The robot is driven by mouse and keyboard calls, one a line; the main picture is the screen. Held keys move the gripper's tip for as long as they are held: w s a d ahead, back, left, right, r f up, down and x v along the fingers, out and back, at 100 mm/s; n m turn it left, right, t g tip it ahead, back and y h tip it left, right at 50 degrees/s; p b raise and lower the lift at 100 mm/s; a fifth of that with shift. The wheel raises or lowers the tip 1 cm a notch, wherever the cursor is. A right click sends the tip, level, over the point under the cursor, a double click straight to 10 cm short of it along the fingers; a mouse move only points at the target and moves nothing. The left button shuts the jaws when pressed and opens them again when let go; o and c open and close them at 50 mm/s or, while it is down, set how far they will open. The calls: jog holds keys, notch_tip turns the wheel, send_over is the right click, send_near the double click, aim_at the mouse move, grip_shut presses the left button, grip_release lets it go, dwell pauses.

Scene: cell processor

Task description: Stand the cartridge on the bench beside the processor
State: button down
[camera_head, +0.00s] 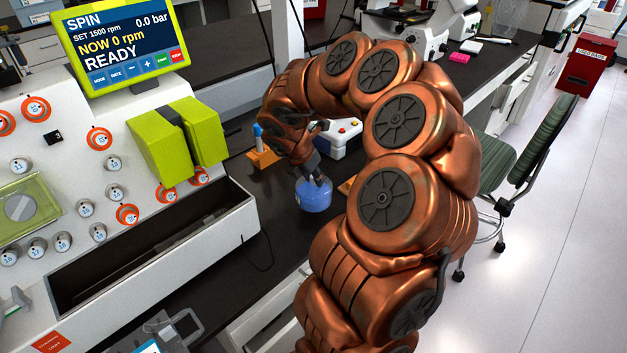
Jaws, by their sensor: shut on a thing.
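The cartridge, as I take it, is a short blue rounded cylinder (313,197) over the dark bench (285,235), to the right of the processor (150,255). It looks roughly upright. I cannot tell whether its base touches the bench. My gripper (318,180) points down from the end of my copper arm and is shut on the top of the blue cylinder. The fingertips are small and partly hidden in this view. The processor's screen (120,45) reads "READY" and "NOW 0 rpm".
An orange stand with a blue-topped tube (262,150) and a white box with coloured buttons (342,137) stand behind the cylinder. The processor's open trough (165,250) lies left. A thin cable (266,250) hangs by the bench. A green chair (525,150) stands right.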

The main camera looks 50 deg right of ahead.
aim_at(313, 184)
jog(key=shift+w+d, duration=0.45)
jog(key=shift+d, duration=0.1)
notch_tip(313, 184, down, 3)
jog(key=shift+d+r+p, duration=0.1)
jog(key=shift+p, duration=0.3)
jog(key=shift+f, duration=0.4)
jog(key=shift+f, duration=0.25)
jog(key=c, duration=1)
grip_release()
jog(key=shift+r, duration=0.1)
jog(key=shift+r, duration=0.1)
